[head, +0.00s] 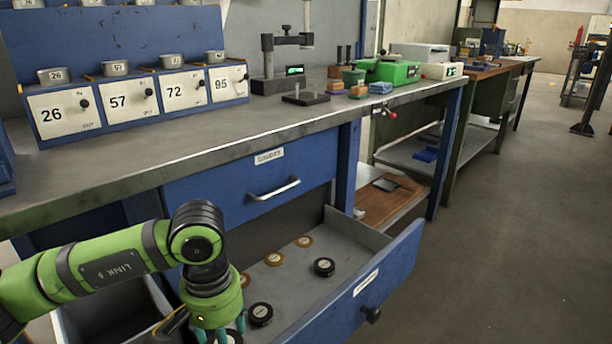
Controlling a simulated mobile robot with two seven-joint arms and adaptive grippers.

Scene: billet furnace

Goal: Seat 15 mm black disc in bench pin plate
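Two black discs lie in the open lower drawer (375,255): one toward the right (324,267), one nearer the front (260,314). Their size markings are too small to read. Another dark disc is partly visible beside my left gripper's fingers at the bottom edge. My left gripper (218,338) points down over the drawer's left part; its teal fingers are cut off by the frame, so their grip cannot be told. A dark plate with a short upright pin (306,98), likely the pin plate, sits bare on the bench top. My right gripper is not in view.
Brass-coloured discs (303,241) lie farther back in the drawer. The drawer front (365,285) juts toward the aisle. On the bench (200,143) stand a blue rack numbered 26 to 95 (130,100), a gauge stand (268,65) and a green device (388,71). The bench front is clear.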

